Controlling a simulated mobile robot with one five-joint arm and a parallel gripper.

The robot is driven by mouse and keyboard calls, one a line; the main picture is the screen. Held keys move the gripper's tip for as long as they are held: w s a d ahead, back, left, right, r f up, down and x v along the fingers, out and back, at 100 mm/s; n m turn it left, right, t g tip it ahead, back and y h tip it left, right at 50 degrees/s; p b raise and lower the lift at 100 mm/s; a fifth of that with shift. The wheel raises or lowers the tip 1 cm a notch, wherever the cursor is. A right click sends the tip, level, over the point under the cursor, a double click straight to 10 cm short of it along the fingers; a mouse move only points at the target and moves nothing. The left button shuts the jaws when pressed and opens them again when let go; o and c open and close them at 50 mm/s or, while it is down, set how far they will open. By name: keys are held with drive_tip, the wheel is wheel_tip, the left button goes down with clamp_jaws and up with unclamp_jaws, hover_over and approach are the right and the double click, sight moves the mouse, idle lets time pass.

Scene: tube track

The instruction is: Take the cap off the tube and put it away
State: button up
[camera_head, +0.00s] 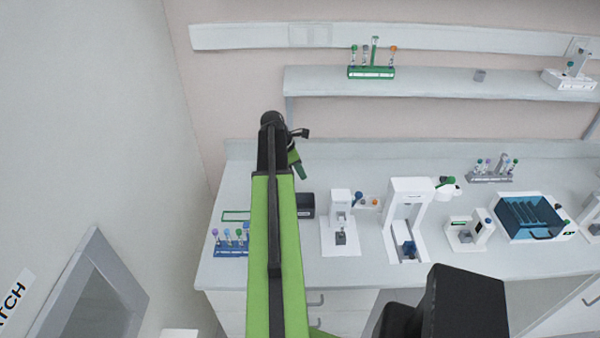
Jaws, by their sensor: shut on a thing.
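My gripper (301,173) hangs above the back of the bench, its green fingers pointing down. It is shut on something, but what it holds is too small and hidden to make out. Capped tubes (230,238) with purple, blue and green tops stand in a blue rack (232,253) at the bench's left end, partly behind my arm. A blue cap (358,197) and an orange cap (375,202) show beside a small white device (340,222). I cannot tell which tube is the task's.
White instruments (405,205) (468,232) and a blue open box (532,217) fill the bench's middle and right. A grey tube rack (490,178) stands behind. A green rack (371,72) is on the wall shelf (440,83). A dark box (306,204) sits near my arm.

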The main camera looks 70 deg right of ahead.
wheel_tip(320, 180, down, 5)
drive_tip(key=b, duration=0.4)
drive_tip(key=shift+d, duration=0.1)
drive_tip(key=o, duration=0.9)
drive_tip(key=shift+s, duration=0.1)
drive_tip(key=shift+r, duration=0.1)
drive_tip(key=p+v, duration=1.6)
drive_tip(key=v, duration=0.1)
